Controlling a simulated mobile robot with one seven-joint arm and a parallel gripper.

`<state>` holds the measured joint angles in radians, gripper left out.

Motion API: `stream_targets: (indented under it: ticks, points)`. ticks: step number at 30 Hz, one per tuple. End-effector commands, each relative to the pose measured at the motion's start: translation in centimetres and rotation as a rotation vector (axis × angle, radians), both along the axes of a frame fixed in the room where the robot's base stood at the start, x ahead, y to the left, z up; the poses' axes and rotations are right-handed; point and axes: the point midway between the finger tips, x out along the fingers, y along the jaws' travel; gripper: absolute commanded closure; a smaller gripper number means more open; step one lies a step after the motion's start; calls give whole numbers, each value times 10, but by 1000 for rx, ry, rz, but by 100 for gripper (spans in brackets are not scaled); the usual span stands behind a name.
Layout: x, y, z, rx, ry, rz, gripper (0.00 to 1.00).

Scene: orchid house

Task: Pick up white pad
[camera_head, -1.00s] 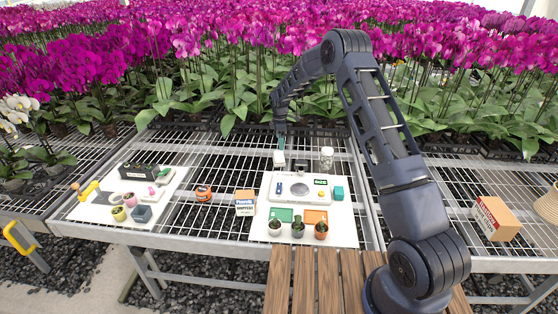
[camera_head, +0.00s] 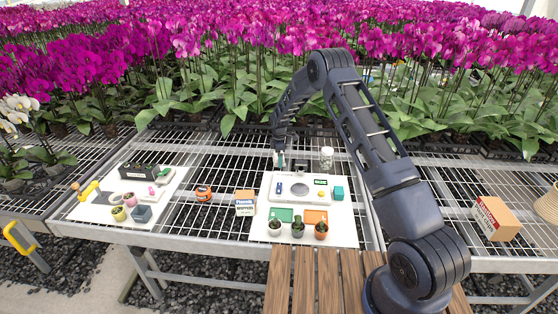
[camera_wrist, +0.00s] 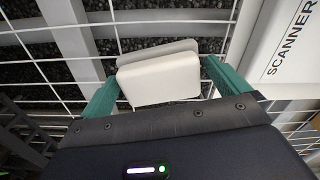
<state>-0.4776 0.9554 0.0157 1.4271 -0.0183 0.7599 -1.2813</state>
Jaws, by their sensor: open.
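The white pad (camera_wrist: 162,78) shows in the wrist view as a pale rounded block between the two green fingers of my gripper (camera_wrist: 158,85). A gap shows beside the pad at the right finger, and the left finger is close to its edge. In the head view my gripper (camera_head: 279,160) is low at the back edge of the white board, and it hides most of the pad there. The jaws are open around the pad.
A white panel marked SCANNER (camera_wrist: 287,45) lies close to the right finger. In the head view a scale-like tray (camera_head: 310,200) is just in front, and a clear jar (camera_head: 326,158) stands to the right. Wire mesh bench (camera_head: 220,170) lies around.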

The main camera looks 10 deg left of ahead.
Motion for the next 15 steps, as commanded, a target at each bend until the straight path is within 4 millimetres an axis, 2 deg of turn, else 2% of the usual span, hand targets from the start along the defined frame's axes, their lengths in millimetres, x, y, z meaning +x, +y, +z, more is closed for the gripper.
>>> stream_targets:
  ticks: [8, 13, 15]
  points:
    - [0, 0, -5, 0, -2, 0, 0]
    - [0, 0, -5, 0, -2, 0, 33]
    - [0, 0, -5, 0, -2, 0, 37]
